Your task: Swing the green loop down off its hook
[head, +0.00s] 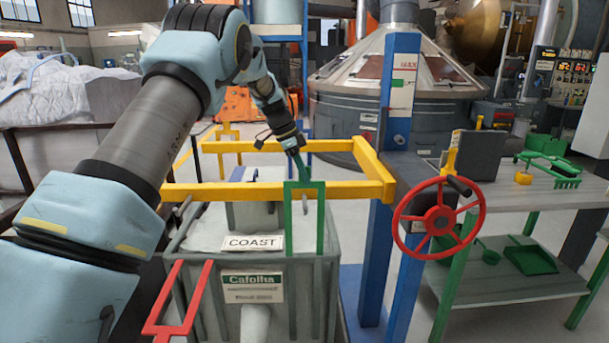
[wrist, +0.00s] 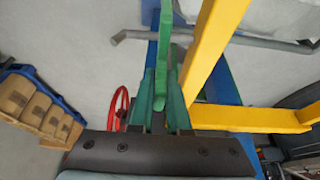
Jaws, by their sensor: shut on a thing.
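The green loop (head: 321,222) is a flat rectangular frame. In the head view it stands upright at the front yellow bar, above the front of the grey bucket. My gripper (head: 303,172) reaches down from behind to its upper end. In the wrist view the green loop (wrist: 163,55) shows as a green strip running between my two green fingers (wrist: 158,97), which are closed on it. I cannot clearly make out the hook or how the loop sits on it; the gripper and yellow bar cover that spot.
A yellow rail frame (head: 230,190) surrounds the bucket top, close beside my gripper. A blue post (head: 402,95) and a red handwheel (head: 438,218) stand to the right. A red loop (head: 175,328) is at the lower left. A workbench (head: 500,195) holds green tools.

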